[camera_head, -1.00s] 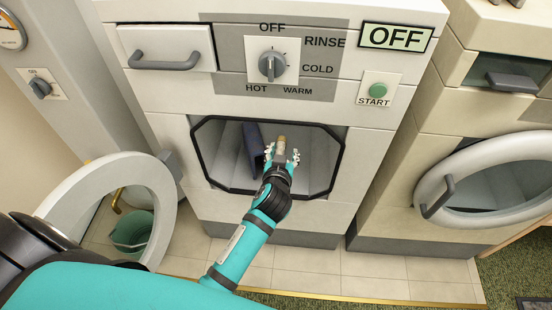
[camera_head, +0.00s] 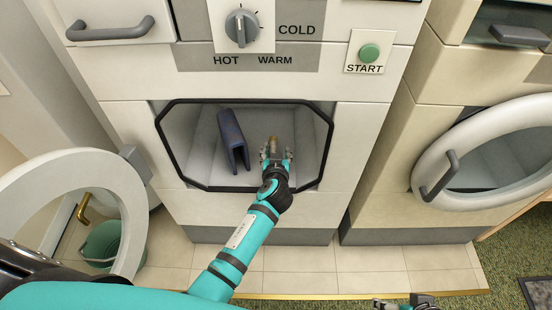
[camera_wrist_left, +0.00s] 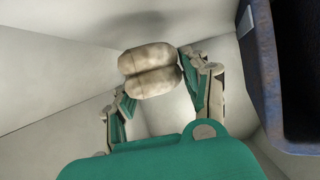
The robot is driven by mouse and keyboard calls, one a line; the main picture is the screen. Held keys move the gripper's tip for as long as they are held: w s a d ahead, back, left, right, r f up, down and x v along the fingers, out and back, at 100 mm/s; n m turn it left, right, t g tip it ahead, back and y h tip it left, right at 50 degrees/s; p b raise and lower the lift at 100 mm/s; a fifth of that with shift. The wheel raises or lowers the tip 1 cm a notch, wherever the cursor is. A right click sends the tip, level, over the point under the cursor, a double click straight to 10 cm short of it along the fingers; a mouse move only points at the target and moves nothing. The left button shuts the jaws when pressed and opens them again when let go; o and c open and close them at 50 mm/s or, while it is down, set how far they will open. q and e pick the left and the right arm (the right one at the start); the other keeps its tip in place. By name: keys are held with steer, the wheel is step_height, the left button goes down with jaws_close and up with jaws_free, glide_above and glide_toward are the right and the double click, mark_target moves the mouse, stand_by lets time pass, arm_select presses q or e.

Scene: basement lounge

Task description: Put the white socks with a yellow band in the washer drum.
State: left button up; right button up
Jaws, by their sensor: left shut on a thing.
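My left gripper (camera_head: 275,153) reaches through the open front of the washer drum (camera_head: 190,130). It is shut on a small rolled pair of socks (camera_head: 273,143), of which only a little shows past the fingers. In the left wrist view the rolled socks (camera_wrist_left: 150,70) sit between the two fingers, off-white to beige with a crease between two rolls; I cannot make out a clear yellow band. The pale drum walls surround them. My right gripper (camera_head: 405,302) shows only in part at the bottom edge, and its jaws are unclear.
A folded dark blue thing (camera_head: 232,142) stands in the drum, left of my left gripper; it also shows in the left wrist view (camera_wrist_left: 290,75). The round washer door (camera_head: 125,190) hangs open at left. A green bucket (camera_head: 100,243) is behind it. Another machine's door (camera_head: 430,165) is at right.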

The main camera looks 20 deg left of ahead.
arm_select(q)
steer(key=shift+f, duration=1.05)
steer(key=shift+f+b, duration=0.25)
steer(key=shift+b, duration=0.2)
steer(key=o, duration=1.2)
steer(key=shift+r, duration=0.1)
steer(key=shift+c, duration=0.2)
steer(key=shift+r, duration=0.1)
